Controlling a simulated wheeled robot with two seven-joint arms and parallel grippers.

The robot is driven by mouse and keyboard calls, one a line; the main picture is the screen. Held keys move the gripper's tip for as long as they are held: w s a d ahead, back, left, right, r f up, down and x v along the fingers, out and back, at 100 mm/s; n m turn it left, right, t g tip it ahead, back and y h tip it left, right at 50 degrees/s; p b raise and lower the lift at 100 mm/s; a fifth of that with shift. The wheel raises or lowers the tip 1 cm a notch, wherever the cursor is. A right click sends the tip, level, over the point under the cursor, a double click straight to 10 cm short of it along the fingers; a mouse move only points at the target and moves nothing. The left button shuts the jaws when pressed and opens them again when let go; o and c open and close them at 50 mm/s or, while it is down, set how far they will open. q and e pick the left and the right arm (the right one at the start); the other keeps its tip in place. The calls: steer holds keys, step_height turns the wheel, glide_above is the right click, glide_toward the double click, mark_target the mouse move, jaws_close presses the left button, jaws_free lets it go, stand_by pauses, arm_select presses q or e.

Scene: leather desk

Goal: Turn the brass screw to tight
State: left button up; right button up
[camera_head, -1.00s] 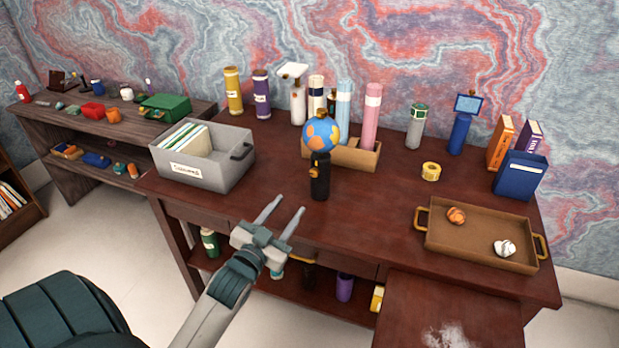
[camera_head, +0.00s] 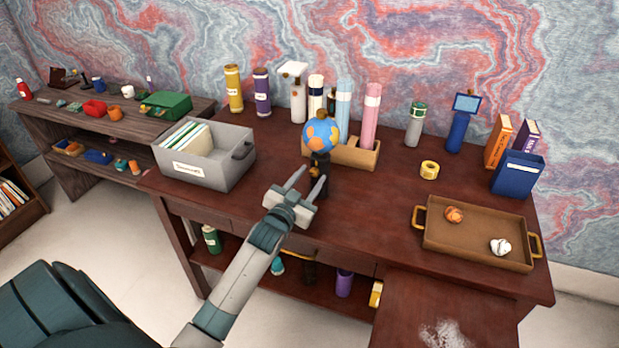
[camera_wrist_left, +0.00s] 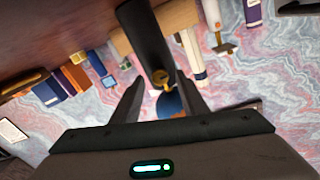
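The brass screw (camera_head: 314,171) is a small brass knob on the side of a black stand (camera_head: 322,188) that bears a blue and orange globe (camera_head: 320,135). In the left wrist view the brass screw (camera_wrist_left: 160,77) shows against the black stand (camera_wrist_left: 145,38), with part of the globe (camera_wrist_left: 169,104) below it. My left gripper (camera_head: 309,175) is open, with its fingers pointing at the screw. In the wrist view my left gripper (camera_wrist_left: 160,84) has one finger on each side of the screw, with nothing held; contact cannot be told. My right gripper is not in view.
A grey file box (camera_head: 215,175) stands to the left on the desk. A yellow tape roll (camera_head: 429,170) and a brown tray (camera_head: 430,244) are to the right. The desk front between box and tray is clear.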

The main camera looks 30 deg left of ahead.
arm_select(q)
steer(key=shift+c, duration=0.6)
jaws_close()
